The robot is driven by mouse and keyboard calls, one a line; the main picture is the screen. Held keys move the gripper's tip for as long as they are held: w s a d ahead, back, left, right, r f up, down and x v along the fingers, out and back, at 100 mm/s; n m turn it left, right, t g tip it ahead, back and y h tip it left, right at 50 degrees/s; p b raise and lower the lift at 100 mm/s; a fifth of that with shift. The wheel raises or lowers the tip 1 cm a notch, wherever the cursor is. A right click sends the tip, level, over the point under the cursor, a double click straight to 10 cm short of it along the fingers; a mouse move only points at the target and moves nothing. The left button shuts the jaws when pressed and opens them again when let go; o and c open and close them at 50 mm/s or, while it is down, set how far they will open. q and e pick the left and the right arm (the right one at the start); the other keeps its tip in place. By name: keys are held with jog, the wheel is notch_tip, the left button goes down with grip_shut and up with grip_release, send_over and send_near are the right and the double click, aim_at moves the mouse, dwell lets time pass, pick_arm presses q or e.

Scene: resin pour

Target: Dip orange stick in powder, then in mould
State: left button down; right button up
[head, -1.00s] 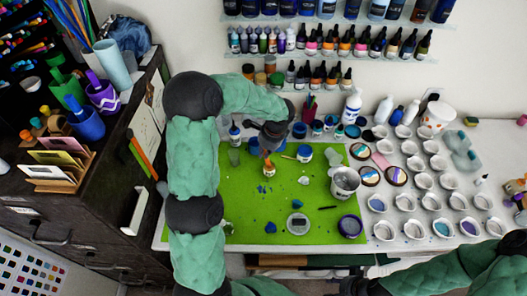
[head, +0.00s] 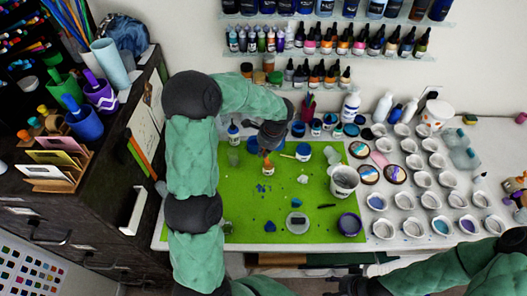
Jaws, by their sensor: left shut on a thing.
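My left gripper (head: 267,149) is over the back middle of the green mat (head: 250,215), pointing down. It is shut on the orange stick (head: 267,162), which points down at a small white jar (head: 268,170) with an orange top. I cannot tell whether the stick's tip is inside the jar or just above it. Many small white moulds (head: 384,229) stand in rows on the right of the table; a few hold blue or purple. Which jar holds the powder is not clear. My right gripper (head: 338,288) is low at the bottom edge, small and dark.
Blue-lidded jars (head: 303,152) stand behind. Blue crumbs lie on the mat. The mat's front left is mostly clear.

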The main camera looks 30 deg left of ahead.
pick_arm(q)
jog(key=shift+s+a+r+p, duration=0.1)
jog(key=shift+s+r+p, duration=0.15)
jog(key=shift+r+p, duration=0.75)
jog(key=shift+s+a+r+p, duration=0.15)
jog(key=shift+r+p, duration=0.45)
jog(key=shift+r, duration=0.7)
notch_tip(320, 180, up, 5)
jog(key=p, duration=0.3)
jog(key=shift+p, duration=0.35)
jog(key=shift+d, duration=0.2)
